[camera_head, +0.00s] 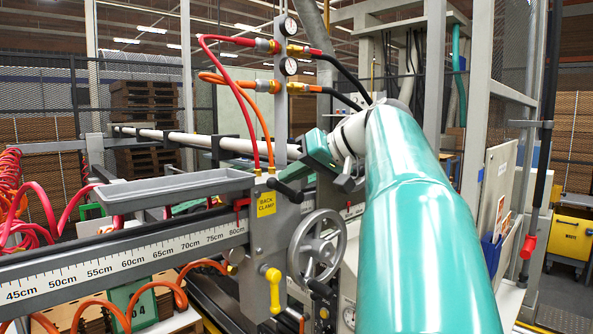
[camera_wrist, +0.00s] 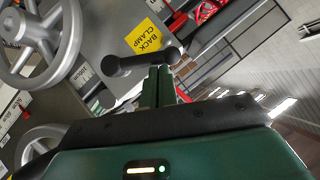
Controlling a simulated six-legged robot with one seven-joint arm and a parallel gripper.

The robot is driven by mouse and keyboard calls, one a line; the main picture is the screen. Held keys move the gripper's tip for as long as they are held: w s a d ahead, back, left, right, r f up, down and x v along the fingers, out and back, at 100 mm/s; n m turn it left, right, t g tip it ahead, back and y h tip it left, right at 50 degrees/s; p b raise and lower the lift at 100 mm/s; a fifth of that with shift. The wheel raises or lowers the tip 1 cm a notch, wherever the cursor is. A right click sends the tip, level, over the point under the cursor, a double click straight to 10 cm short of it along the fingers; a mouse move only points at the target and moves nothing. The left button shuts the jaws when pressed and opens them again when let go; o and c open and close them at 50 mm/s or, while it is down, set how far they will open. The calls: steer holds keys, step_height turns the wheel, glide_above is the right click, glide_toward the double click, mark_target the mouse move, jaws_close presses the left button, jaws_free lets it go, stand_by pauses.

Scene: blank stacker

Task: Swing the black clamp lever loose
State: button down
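The black clamp lever (camera_head: 287,191) sits on the grey clamp block, just right of the yellow "BACK CLAMP" label (camera_head: 266,204). In the wrist view the lever (camera_wrist: 138,63) lies crosswise at my fingertips, its round knob end to the left. The label (camera_wrist: 149,38) shows just above it. My gripper (camera_head: 303,170) reaches in from the right, close to the lever. In the wrist view its green fingers (camera_wrist: 159,75) look close together. I cannot tell whether they touch or hold the lever, since the contact is hidden.
A grey handwheel (camera_head: 317,247) and a yellow handle (camera_head: 272,287) are beside and below the lever. A grey tray (camera_head: 175,190) lies left above the scale rail (camera_head: 120,258). Red and orange hoses (camera_head: 245,100) hang down close to the block.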

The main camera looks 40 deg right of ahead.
steer(key=shift+a+f+n+h, duration=0.95)
steer(key=shift+n+h, duration=0.15)
steer(key=shift+h, duration=0.2)
steer(key=shift+r, duration=0.25)
